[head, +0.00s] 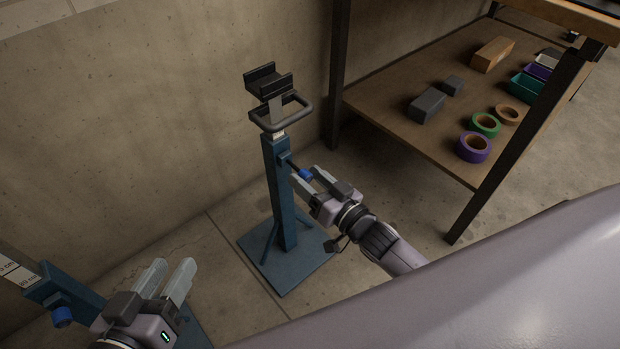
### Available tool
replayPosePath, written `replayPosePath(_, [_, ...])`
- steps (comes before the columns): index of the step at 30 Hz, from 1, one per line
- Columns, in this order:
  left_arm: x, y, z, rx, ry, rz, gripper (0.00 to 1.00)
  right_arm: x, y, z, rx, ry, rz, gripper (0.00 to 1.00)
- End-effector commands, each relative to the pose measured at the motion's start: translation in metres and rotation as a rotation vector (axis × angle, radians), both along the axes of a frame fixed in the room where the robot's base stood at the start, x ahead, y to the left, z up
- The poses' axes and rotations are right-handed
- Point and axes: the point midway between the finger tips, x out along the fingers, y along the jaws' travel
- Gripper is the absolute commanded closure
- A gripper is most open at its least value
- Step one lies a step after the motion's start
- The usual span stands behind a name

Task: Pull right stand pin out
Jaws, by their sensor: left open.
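The right stand (284,205) is a blue post on a flat blue base, with a grey handle and a dark cradle on top. Its pin has a dark shaft and a blue knob (306,174) on the right side of the post. The shaft shows between post and knob. My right gripper (306,176) has its fingertips on either side of the knob; whether they press on it cannot be told. My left gripper (174,264) is open and empty, low at the left, near the left stand (75,288).
The left stand has its own blue knob (62,316) and a white scale. A wooden shelf (395,105) with tape rolls, boxes and trays stands at the right. A concrete wall is behind the stands. A large smooth pale surface (500,285) crosses the lower right.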

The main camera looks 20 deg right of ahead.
Motion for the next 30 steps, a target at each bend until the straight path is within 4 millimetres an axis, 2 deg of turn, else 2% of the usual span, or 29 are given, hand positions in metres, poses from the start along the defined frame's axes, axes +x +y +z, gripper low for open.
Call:
replayPosePath(5, [-0.001, -0.002, 0.005, -0.012, 0.010, -0.005, 0.57, -0.012, -0.004, 0.001, 0.001, 0.003, 0.000, 0.46])
replayPosePath(12, [-0.002, -0.010, 0.003, -0.054, 0.080, -0.023, 0.57, -0.045, -0.017, 0.002, 0.001, 0.004, -0.001, 0.46])
replayPosePath(18, [0.003, -0.012, 0.006, -0.063, 0.087, -0.018, 0.57, -0.064, -0.024, 0.001, 0.000, 0.000, -0.001, 0.46])
replayPosePath(30, [0.003, -0.010, 0.004, -0.053, 0.088, -0.014, 0.57, -0.068, -0.025, 0.000, 0.000, -0.001, -0.001, 0.46])
